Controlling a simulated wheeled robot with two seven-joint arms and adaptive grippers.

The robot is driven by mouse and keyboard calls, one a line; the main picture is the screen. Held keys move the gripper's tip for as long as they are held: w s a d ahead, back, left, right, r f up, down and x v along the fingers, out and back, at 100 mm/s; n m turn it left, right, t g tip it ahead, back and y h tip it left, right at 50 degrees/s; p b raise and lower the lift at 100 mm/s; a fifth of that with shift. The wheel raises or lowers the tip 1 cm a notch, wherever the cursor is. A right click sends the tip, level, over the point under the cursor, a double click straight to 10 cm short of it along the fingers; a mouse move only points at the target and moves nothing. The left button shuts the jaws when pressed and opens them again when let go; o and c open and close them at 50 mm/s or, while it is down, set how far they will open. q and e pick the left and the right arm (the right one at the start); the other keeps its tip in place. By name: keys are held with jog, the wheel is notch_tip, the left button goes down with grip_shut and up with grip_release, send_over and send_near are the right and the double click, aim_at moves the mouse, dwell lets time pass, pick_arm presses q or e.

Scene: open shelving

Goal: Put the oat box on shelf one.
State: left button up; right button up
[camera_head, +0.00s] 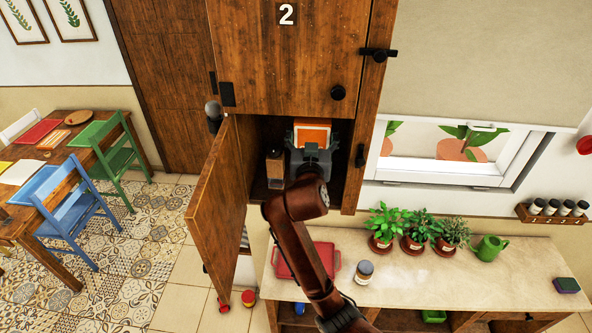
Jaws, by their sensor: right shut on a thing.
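My right gripper (311,152) reaches into that compartment and is shut on the box; the fingers and the box's lower part are partly hidden by the gripper body and wrist. I cannot tell whether the box touches the compartment floor. No number shows for this compartment. My left gripper is not in view.
The lower cabinet door (218,205) stands open to the left. The upper door (290,55), marked 2, is closed. A brown jar or bottle (275,168) stands left of the box. A counter (430,280) below holds a red tray (300,262), a jar (363,272) and potted plants (418,230).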

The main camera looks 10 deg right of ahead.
jog(key=shift+w+f, duration=0.15)
jog(key=shift+w, duration=0.15)
notch_tip(320, 180, down, 6)
jog(key=shift+w+d+r+p, duration=0.1)
jog(key=shift+d+r+p, duration=0.1)
jog(key=shift+p, duration=0.5)
notch_tip(320, 180, down, 4)
jog(key=shift+a+r+p, duration=0.1)
jog(key=shift+p, duration=0.35)
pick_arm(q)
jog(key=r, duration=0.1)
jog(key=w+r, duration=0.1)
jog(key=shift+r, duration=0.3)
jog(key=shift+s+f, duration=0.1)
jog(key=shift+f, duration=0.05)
pick_arm(e)
jog(key=shift+f, duration=0.3)
jog(key=o, duration=1.6)
jog(key=shift+r, duration=0.2)
